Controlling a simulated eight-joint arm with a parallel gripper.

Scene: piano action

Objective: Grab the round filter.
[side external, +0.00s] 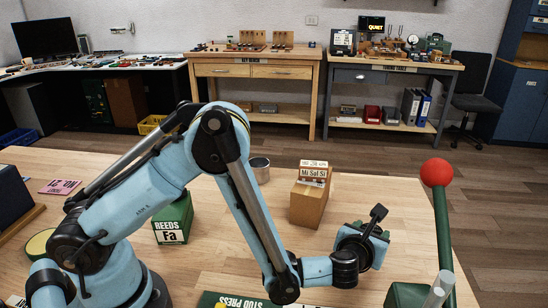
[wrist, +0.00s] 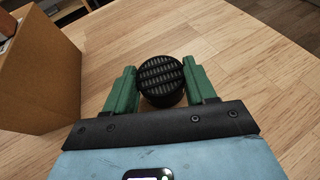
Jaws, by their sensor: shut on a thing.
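The round filter (wrist: 162,82) is a short black disc with a ribbed, grid-like top face. In the wrist view it sits between the two green fingers of my gripper (wrist: 160,72), which are shut on it from both sides. In the side view my gripper (side external: 364,246) is low over the right part of the wooden table. The filter cannot be made out there, hidden by the gripper and wrist.
A brown box labelled Mi Sol Si (side external: 309,205) stands close by, left of the gripper; it fills the left of the wrist view (wrist: 35,75). A green Reeds box (side external: 174,222), a metal cup (side external: 260,170) and a green lever with a red ball (side external: 436,173) stand around.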

